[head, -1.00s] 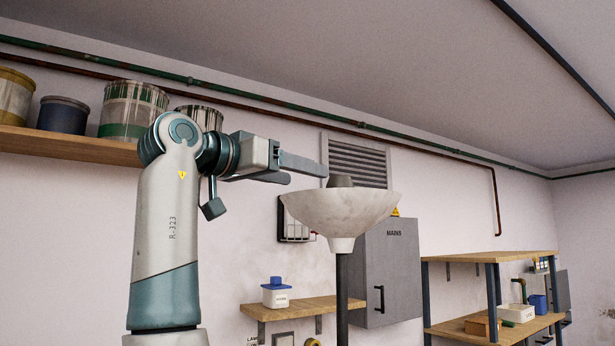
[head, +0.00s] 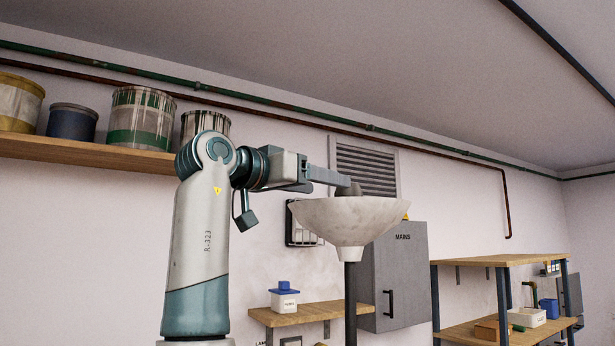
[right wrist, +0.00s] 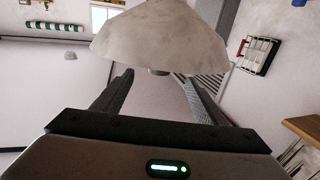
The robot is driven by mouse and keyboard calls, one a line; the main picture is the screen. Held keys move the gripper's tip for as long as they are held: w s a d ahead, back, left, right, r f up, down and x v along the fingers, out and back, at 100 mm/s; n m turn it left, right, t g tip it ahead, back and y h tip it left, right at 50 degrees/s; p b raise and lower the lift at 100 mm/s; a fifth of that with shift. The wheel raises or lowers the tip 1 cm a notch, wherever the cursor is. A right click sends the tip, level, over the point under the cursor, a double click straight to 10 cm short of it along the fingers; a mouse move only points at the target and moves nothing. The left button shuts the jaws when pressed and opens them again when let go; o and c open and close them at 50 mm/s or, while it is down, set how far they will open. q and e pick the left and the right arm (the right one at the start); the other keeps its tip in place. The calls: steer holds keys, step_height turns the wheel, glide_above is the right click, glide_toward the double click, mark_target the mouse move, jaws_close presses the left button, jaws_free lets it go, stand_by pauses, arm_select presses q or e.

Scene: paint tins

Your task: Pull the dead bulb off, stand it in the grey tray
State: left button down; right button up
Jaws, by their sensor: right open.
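The dead bulb (head: 350,189) shows as a small dark grey tip above the rim of a pale, stained bowl-shaped lamp shade (head: 350,222) on a dark pole. In the right wrist view the bulb (right wrist: 159,72) peeks out past the shade's rim (right wrist: 160,45), which hides most of it. My right gripper (head: 332,182) is open and level, just left of the bulb. In the right wrist view the bulb tip lies between the two fingers' lines; contact cannot be told. My left gripper and a grey tray are not in view.
A grey mains cabinet (head: 400,275) and a wall vent (head: 367,170) are behind the shade. Paint tins stand on a shelf (head: 90,151) at left. A small shelf (head: 310,313) holds a blue-lidded tub (head: 284,300). Wooden shelving (head: 500,260) stands at right.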

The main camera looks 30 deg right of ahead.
mark_target(359, 192)
steer(key=p+x, duration=0.5)
steer(key=x, duration=0.7)
steer(key=shift+p+x, duration=0.4)
steer(key=shift+x, duration=0.4)
steer(key=shift+s, duration=0.1)
steer(key=c, duration=1.3)
